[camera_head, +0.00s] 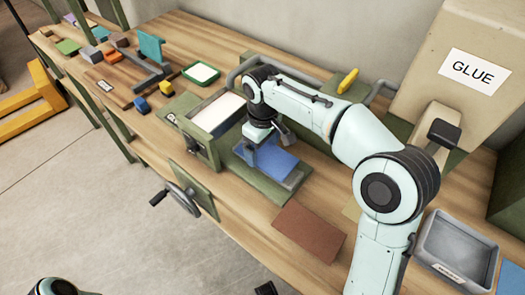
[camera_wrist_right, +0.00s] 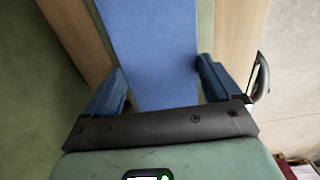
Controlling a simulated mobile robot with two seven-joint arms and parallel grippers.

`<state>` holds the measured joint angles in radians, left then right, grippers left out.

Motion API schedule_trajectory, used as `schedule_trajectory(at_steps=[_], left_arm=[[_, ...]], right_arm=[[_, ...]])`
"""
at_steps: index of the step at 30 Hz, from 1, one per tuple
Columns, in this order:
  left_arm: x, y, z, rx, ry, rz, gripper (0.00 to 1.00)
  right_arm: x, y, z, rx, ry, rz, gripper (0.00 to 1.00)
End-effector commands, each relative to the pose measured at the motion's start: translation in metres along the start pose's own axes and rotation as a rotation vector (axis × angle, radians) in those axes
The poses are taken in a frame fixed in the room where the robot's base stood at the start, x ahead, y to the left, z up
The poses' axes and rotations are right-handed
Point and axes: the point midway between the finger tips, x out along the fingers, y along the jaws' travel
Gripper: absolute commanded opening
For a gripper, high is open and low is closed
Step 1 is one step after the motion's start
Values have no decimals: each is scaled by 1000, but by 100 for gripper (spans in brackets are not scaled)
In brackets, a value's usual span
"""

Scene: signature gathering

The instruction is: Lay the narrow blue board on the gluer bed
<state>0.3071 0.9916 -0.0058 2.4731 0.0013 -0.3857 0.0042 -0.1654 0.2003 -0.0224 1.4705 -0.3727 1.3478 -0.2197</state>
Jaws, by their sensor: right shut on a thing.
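The narrow blue board (camera_head: 275,162) lies flat or nearly flat over a green bed with a light strip (camera_head: 293,180) in the middle of the bench. I cannot tell whether the board touches it. My right gripper (camera_head: 258,146) reaches down over the board's left end and is shut on it. In the right wrist view the blue board (camera_wrist_right: 152,50) runs away between the two blue fingers of the right gripper (camera_wrist_right: 162,90). A beige machine marked GLUE (camera_head: 473,68) stands at the back right. My left gripper does not show clearly.
A green press with a white top (camera_head: 217,112) and a handwheel (camera_head: 183,198) stands left of the board. A brown board (camera_head: 310,230) lies in front, with a grey tray (camera_head: 458,246) to the right. Several small coloured items crowd the far left bench.

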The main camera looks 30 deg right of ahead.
Motion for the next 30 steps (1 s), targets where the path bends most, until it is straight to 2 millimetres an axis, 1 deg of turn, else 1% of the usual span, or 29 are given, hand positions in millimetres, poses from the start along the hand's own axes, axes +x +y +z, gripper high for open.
schedule_trajectory(at_steps=[1, 4, 12, 16, 17, 18, 26, 29, 30], left_arm=[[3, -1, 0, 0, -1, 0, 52], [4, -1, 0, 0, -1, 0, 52], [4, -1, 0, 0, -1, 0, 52], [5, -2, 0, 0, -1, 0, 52], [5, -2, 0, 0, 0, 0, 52], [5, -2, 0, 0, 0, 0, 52], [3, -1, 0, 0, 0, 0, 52], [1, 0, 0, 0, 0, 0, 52], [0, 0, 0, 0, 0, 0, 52]], right_arm=[[9, 0, 1, 1, -2, 0, 60], [17, 0, 0, 1, 0, 0, 60], [17, 0, 0, 0, 1, 0, 60], [21, 0, 0, 0, 0, 0, 60], [21, 0, 0, 0, 0, 0, 97], [20, 0, 0, 0, 0, 0, 100], [17, 0, 0, 0, 1, 0, 100], [7, 0, -1, 0, 4, 1, 100], [1, 0, -1, 0, 4, 1, 100]])
